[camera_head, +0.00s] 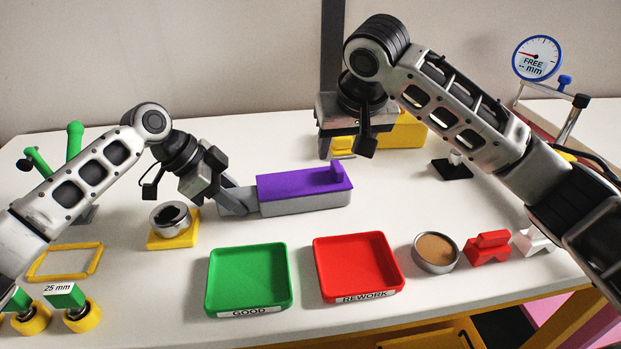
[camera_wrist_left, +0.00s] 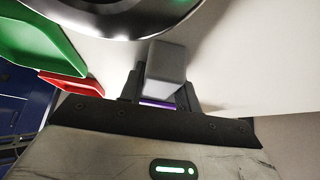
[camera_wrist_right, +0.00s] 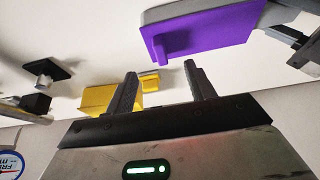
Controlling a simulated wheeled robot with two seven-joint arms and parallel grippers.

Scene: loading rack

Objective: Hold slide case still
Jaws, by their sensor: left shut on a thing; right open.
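The slide case (camera_head: 305,206) is a grey box with a purple lid (camera_head: 300,182) that has a small upright tab near its right end. It lies in the middle of the table. My left gripper (camera_head: 238,201) is shut on the case's left end; the grey end (camera_wrist_left: 167,62) shows between its fingers in the left wrist view. My right gripper (camera_head: 345,148) is open and empty, behind and above the case. In the right wrist view its open fingers (camera_wrist_right: 160,78) are apart from the purple lid (camera_wrist_right: 205,38).
A green GOOD tray (camera_head: 247,307) and a red REWORK tray (camera_head: 355,294) stand in front. A yellow block (camera_head: 408,132) is behind my right gripper. A metal cup on a yellow base (camera_head: 174,242) stands close to my left gripper. A dial gauge (camera_head: 537,58) stands back right.

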